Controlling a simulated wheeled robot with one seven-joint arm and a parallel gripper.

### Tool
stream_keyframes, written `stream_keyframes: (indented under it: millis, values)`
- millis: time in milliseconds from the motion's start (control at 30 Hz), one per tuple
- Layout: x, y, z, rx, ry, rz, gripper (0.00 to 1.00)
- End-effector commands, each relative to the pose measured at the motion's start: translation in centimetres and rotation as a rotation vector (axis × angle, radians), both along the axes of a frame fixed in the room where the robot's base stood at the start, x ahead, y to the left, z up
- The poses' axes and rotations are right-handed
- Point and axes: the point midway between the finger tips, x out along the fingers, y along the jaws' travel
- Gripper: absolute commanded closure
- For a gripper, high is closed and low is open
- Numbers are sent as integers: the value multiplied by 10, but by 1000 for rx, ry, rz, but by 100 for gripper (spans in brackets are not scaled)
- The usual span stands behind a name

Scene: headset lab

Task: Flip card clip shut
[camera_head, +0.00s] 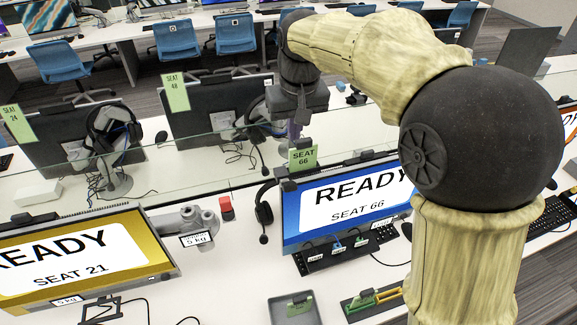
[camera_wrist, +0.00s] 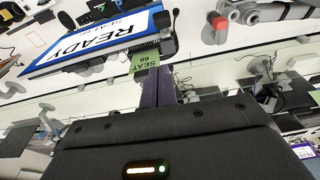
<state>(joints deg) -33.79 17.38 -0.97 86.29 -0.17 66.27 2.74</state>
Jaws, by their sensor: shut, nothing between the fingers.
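A green SEAT 66 card (camera_head: 303,158) stands at the top edge of the blue READY monitor (camera_head: 345,205). A small dark piece, which looks like the card clip (camera_head: 303,143), sits at the card's top edge. My gripper (camera_head: 294,135) is above and behind the card, pointing down, its purple fingers together and empty. In the wrist view the card (camera_wrist: 145,61) shows just beyond the fingertips (camera_wrist: 156,72), upside down, against the monitor (camera_wrist: 95,42). I cannot tell whether the fingers touch the card or clip, or whether the clip is open; the fingers hide part of it.
A glass divider (camera_head: 215,140) runs behind the monitor. A headset (camera_head: 264,212) stands left of it, with a red block (camera_head: 226,207) and grey 5 kg fixture (camera_head: 195,222). A yellow monitor (camera_head: 85,255) is further left. A grey tray (camera_head: 280,312) lies in front.

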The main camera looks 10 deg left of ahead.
Motion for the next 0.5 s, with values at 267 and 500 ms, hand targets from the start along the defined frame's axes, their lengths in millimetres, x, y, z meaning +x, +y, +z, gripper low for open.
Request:
stream_keyframes:
  millis: [267, 500]
  values:
    - [-3, 14, 11, -2, 2, 24, 100]
    - [-2, 14, 8, -2, 3, 23, 100]
